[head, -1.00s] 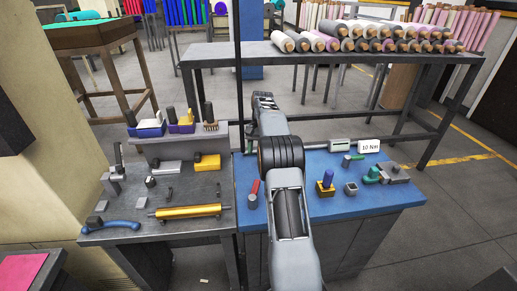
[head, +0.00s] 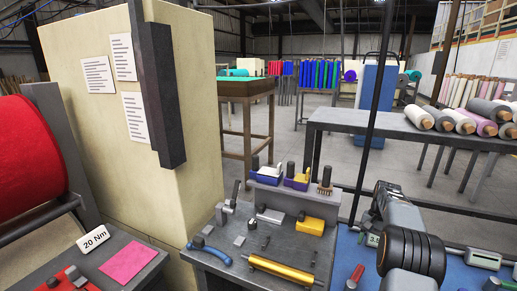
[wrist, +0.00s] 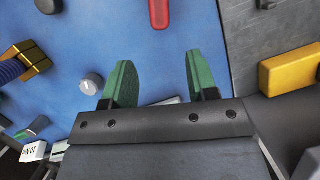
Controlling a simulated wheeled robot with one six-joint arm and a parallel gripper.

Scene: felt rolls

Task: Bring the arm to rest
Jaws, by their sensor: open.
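My arm (head: 412,250) shows at the lower right of the head view, reaching over the blue tabletop (head: 343,255). Its far end is small there and the fingers cannot be made out. In the wrist view my gripper (wrist: 157,82) has two green fingers spread apart with nothing between them. Below them lies the blue tabletop (wrist: 150,55). A red-handled tool (wrist: 159,14) lies beyond the fingertips, and a grey knob-like piece (wrist: 91,84) lies left of the left finger. Both look apart from the fingers.
A yellow block (wrist: 292,70) shows at the right in the wrist view. A grey bench (head: 232,262) carries a gold cylinder (head: 281,272), a blue handle (head: 212,251) and small blocks. A dark upright post (head: 375,110) stands near my arm. Felt rolls (head: 455,118) lie on the table behind.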

